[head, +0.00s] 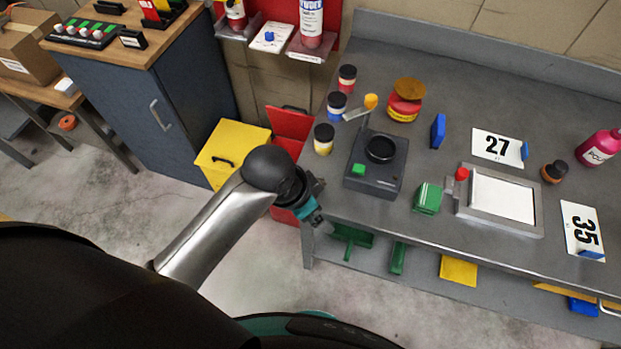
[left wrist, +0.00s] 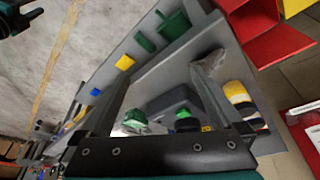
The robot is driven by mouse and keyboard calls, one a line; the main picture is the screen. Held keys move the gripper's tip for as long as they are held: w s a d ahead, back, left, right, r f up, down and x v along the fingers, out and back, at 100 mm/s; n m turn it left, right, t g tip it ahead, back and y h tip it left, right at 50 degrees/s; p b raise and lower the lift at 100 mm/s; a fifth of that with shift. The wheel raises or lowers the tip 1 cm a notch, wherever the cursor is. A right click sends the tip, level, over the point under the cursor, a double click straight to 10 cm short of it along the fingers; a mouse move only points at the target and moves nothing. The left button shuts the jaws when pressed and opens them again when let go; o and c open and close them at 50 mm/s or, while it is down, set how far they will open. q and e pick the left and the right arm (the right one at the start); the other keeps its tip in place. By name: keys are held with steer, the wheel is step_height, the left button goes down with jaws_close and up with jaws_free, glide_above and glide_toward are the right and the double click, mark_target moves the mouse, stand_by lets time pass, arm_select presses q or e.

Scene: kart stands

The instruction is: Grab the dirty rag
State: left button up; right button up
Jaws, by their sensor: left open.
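A small grey crumpled thing (left wrist: 208,66), which looks like the dirty rag, lies at the near left corner of the workbench in the left wrist view. In the head view a bit of grey (head: 317,186) shows at that corner, mostly hidden behind my left gripper. My left gripper (head: 311,212) is at this corner, pointing down at the bench edge. In the left wrist view its jaws (left wrist: 160,75) are spread wide and empty, with the grey thing by the tip of the right-hand finger. I do not make out my right gripper.
The grey workbench (head: 400,215) carries a black scale-like device (head: 375,165), several jars, a green block (head: 427,198) and a framed tray (head: 500,228). A red bin (head: 290,125) and yellow lid (head: 232,150) stand left of it. The lower shelf holds a yellow item (head: 458,270).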

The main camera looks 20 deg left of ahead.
arm_select(q)
steer(key=w+a+r+m+g+y, duration=0.3)
steer(key=w+a+r+m, duration=0.1)
steer(key=w+r+m, duration=0.55)
steer(key=shift+m, duration=0.25)
steer(key=f, duration=0.6)
steer(key=s+f, duration=0.1)
steer(key=f, duration=0.3)
steer(key=shift+d+b, duration=0.2)
steer(key=shift+b, duration=0.1)
steer(key=shift+d+f+b, duration=0.2)
steer(key=shift+f+b, duration=0.1)
steer(key=shift+f, duration=2.3)
steer(key=c, duration=1.4)
